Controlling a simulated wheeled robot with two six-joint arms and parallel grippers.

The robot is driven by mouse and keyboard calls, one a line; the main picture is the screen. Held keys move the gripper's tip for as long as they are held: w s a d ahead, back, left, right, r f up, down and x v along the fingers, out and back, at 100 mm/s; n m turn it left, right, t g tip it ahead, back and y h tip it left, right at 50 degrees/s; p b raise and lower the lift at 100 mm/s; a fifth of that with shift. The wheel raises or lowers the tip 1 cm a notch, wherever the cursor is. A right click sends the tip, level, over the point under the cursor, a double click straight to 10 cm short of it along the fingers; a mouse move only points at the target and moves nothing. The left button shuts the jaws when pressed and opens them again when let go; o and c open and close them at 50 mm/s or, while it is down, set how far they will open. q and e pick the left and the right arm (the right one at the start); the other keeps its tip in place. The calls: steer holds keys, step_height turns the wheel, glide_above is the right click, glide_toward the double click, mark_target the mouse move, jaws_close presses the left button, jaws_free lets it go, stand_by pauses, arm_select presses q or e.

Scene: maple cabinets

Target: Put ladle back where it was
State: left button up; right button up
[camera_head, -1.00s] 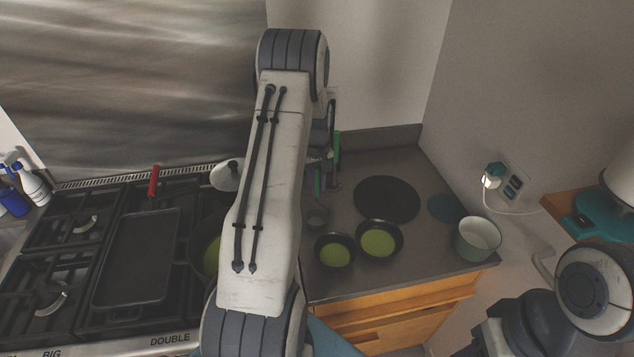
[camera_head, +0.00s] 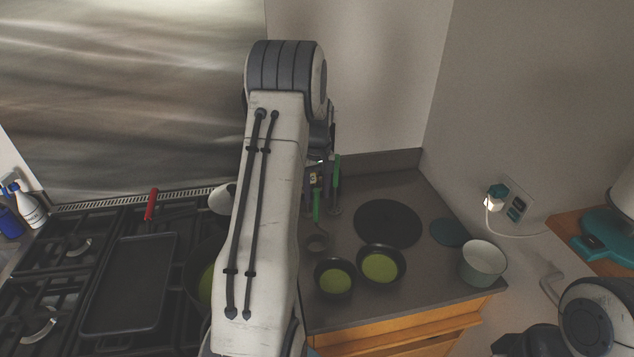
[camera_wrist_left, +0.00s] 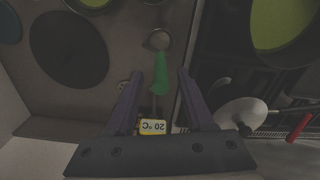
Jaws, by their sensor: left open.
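A green-handled utensil (camera_head: 316,206), which looks like the ladle, is at the back of the counter beside the stove. A small round metal part (camera_head: 318,242) shows just in front of it; I cannot tell whether they are joined. In the left wrist view the green handle (camera_wrist_left: 160,74) lies between the fingers, apart from both. My left gripper (camera_wrist_left: 157,76) is open and empty above it. In the head view the left gripper (camera_head: 320,178) is partly hidden behind my own forearm. A second green handle (camera_head: 337,170) stands upright just right of it.
Two dark pans with green insides (camera_head: 335,281) (camera_head: 380,267) sit on the counter near a dark round mat (camera_head: 388,223) and a pale pot (camera_head: 484,262). A griddle (camera_head: 130,285) lies on the stove. A small display reading 20°C (camera_wrist_left: 154,127) is near the gripper's base.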

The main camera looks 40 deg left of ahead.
arm_select(q)
step_height(320, 180, up, 6)
steer(key=shift+f+b, duration=0.1)
steer(key=shift+b, duration=0.45)
steer(key=shift+d, duration=0.2)
steer(key=s+d+r+m, duration=0.1)
steer(key=s+d+m, duration=0.2)
steer(key=d, duration=0.6)
steer(key=s+d+r+m, duration=0.2)
steer(key=d+m, duration=0.2)
steer(key=d, duration=0.6)
steer(key=s+d+r+m, duration=0.1)
steer(key=s+d+m, duration=0.2)
steer(key=d, duration=0.6)
steer(key=s+d+f+m, duration=0.1)
steer(key=s+d+m, duration=0.3)
steer(key=s, duration=0.6)
steer(key=s+d+f+m+h, duration=0.1)
steer(key=s+d+m, duration=0.4)
steer(key=s, duration=0.4)
steer(key=shift+s+d+f+m, duration=0.15)
steer(key=shift+s+f+m, duration=0.05)
steer(key=shift+s+m, duration=0.15)
